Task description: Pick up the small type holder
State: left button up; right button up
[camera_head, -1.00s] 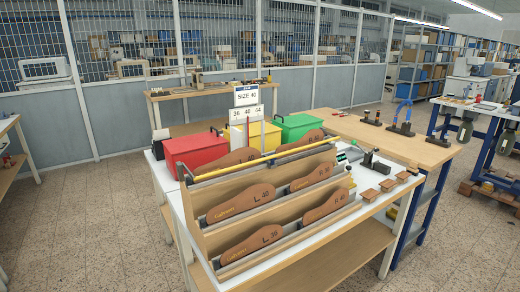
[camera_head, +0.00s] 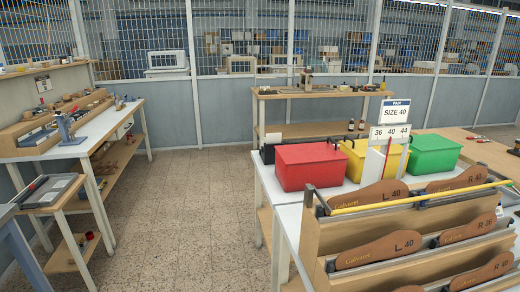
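I cannot make out the small type holder for certain. On the left workbench (camera_head: 98,143) there is a wooden organizer (camera_head: 50,127) holding several small dark and metallic pieces, too small to tell apart. A blue-grey tool with a lever (camera_head: 66,128) stands at that bench's front edge. A dark flat tray (camera_head: 48,191) lies on a lower stand nearer to me at the left. Neither of my grippers shows in the head view.
A white table at the right carries red (camera_head: 311,166), yellow (camera_head: 372,160) and green (camera_head: 434,154) bins, a size sign (camera_head: 395,110) and a wooden rack (camera_head: 345,232) of brown insoles. A wooden table (camera_head: 320,93) stands behind. The tiled floor (camera_head: 190,210) between benches is clear.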

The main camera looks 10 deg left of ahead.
aim_at(119, 108)
jog(key=i+j+u, duration=0.3)
jog(key=u, duration=0.2)
jog(key=i+j+u, duration=0.1)
jog(key=i+u, duration=0.45)
jog(key=i, duration=1.95)
jog(key=i+u, duration=0.15)
jog(key=i, duration=0.85)
jog(key=i+l+u, duration=0.1)
jog(key=i, duration=0.95)
jog(key=i+l+u, duration=0.25)
jog(key=i, duration=0.25)
jog(key=i+l+u, duration=0.25)
jog(key=i, duration=0.2)
jog(key=i+l+z, duration=0.45)
jog(key=i+z, duration=0.5)
jog(key=i, duration=0.2)
